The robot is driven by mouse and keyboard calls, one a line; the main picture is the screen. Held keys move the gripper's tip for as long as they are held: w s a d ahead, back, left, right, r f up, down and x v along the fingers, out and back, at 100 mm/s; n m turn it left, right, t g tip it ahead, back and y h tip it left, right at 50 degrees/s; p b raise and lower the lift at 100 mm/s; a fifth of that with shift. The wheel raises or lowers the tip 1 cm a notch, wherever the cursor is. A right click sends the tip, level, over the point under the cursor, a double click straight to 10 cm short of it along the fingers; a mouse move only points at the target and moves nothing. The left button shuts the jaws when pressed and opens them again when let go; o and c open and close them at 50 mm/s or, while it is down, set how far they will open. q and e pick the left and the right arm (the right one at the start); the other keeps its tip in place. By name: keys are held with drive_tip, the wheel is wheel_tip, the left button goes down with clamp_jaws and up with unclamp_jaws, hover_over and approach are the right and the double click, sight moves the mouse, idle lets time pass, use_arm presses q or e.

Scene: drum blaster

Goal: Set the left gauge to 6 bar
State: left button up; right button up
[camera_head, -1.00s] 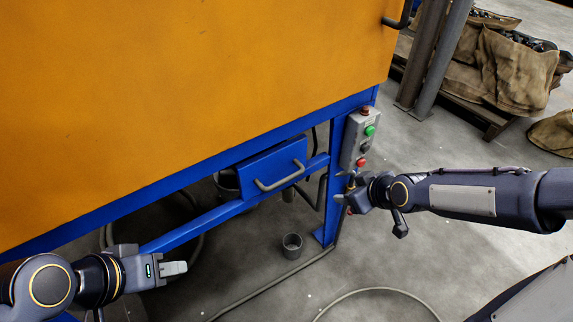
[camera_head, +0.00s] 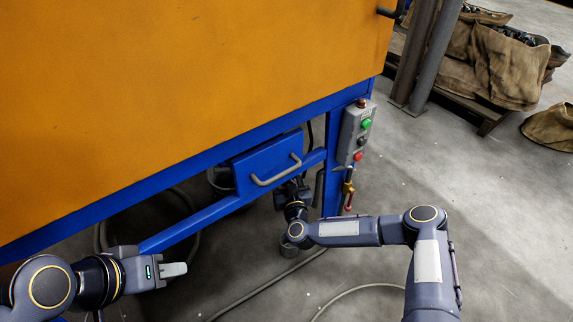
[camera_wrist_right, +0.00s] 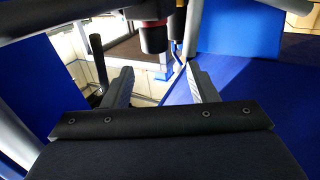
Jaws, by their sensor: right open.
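No gauge face can be made out in either view. My right gripper (camera_wrist_right: 162,84) is open, its two fingers well apart with nothing between them. In the head view its wrist is under the blue drawer-like box (camera_head: 268,165) on the machine's front, and the fingertips are hidden there. In the right wrist view a dark cylinder with a red band (camera_wrist_right: 153,36) hangs just beyond the fingers; I cannot tell what it is. My left gripper (camera_head: 172,270) is at the lower left, in front of the blue rail; its jaw opening cannot be judged.
A grey control box (camera_head: 354,135) with green and red buttons is on the blue leg, with a brass and red fitting (camera_head: 348,188) below it. Hoses cross the floor; brown sacks (camera_head: 505,65) lie back right.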

drive_tip(key=shift+m+h, duration=0.3)
drive_tip(key=shift+h, duration=0.1)
drive_tip(key=w+b, duration=0.1)
drive_tip(key=w, duration=0.1)
drive_tip(key=w+b, duration=0.1)
drive_tip(key=w, duration=0.1)
drive_tip(key=w+f+b, duration=0.1)
drive_tip(key=w, duration=0.2)
drive_tip(key=shift+a, duration=0.35)
drive_tip(key=shift+w+r+b, duration=0.2)
drive_tip(key=shift+w+b, duration=0.1)
drive_tip(key=shift+w, duration=0.1)
drive_tip(key=shift+a, duration=0.1)
drive_tip(key=shift+c, duration=0.4)
